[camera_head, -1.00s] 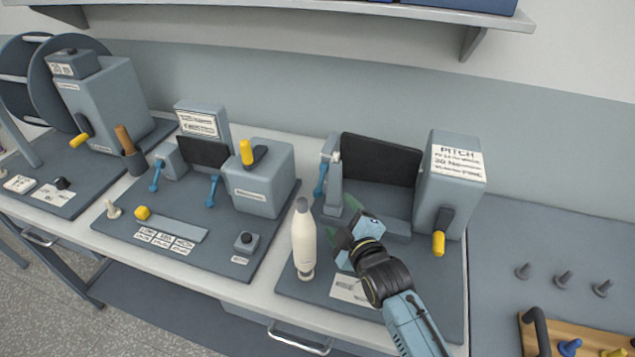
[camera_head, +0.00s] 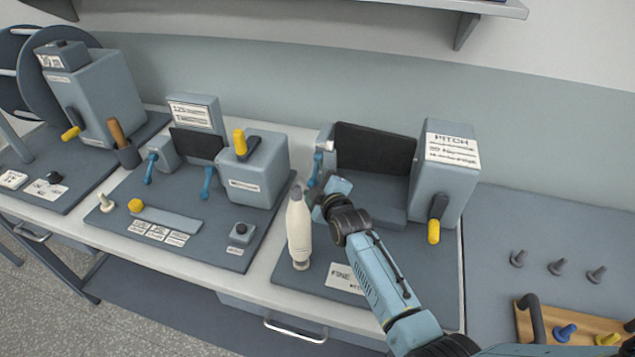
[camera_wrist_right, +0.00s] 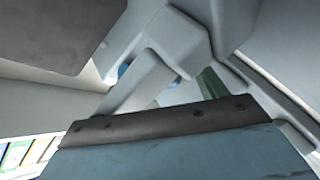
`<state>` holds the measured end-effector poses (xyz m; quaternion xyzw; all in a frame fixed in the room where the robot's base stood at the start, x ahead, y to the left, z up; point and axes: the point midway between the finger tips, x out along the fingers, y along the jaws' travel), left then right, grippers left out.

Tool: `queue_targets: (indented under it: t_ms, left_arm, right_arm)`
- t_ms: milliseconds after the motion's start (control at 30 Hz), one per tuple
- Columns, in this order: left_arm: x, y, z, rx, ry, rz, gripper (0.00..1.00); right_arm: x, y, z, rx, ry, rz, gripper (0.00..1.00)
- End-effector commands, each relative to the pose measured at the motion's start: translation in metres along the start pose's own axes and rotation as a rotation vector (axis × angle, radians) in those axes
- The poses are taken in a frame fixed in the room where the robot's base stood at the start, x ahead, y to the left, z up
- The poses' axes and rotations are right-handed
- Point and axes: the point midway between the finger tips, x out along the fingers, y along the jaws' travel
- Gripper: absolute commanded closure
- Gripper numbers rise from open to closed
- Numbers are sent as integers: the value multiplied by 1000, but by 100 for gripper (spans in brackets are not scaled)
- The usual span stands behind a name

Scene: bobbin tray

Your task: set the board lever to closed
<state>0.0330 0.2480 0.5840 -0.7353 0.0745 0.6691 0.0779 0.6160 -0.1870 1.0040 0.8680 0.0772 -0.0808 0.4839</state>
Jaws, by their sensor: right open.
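A blue lever (camera_head: 316,168) hangs on the grey post at the left of the right-hand machine, the one with the PITCH label. My right gripper (camera_head: 322,192) is open and reaches in just below and beside this lever, in front of the machine's dark panel. Its fingers are largely hidden in the head view, so I cannot tell whether they touch the lever. In the right wrist view, a green fingertip pad (camera_wrist_right: 211,84) shows close to pale grey machine parts, with a small blue patch behind them. My left gripper is not in view.
A cream bobbin (camera_head: 299,230) stands upright just left of my right gripper. A yellow-handled crank (camera_head: 434,230) is on the machine's right. The middle board carries two more blue levers (camera_head: 150,168) (camera_head: 208,182). Grey pegs (camera_head: 556,267) and a wooden tray (camera_head: 588,318) are at right.

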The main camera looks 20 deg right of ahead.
Motion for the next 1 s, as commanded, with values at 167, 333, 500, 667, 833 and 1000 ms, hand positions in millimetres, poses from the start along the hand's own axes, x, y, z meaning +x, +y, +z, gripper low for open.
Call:
queue_targets:
  t_ms: [167, 333, 500, 667, 833, 1000]
  left_arm:
    - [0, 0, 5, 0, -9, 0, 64]
    - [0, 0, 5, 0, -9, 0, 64]
    - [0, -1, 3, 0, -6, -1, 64]
    - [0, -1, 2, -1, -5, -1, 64]
    - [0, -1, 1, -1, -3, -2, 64]
    - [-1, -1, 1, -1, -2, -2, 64]
  right_arm:
    - [0, 0, 0, 0, 0, 0, 29]
    - [0, 0, 0, 0, 0, 0, 47]
    - [0, 0, 0, -1, 0, 1, 70]
    - [0, 1, 1, -2, -1, 1, 91]
    - [0, 1, 1, -3, -2, 1, 94]
    - [1, 2, 1, -2, -2, -1, 95]
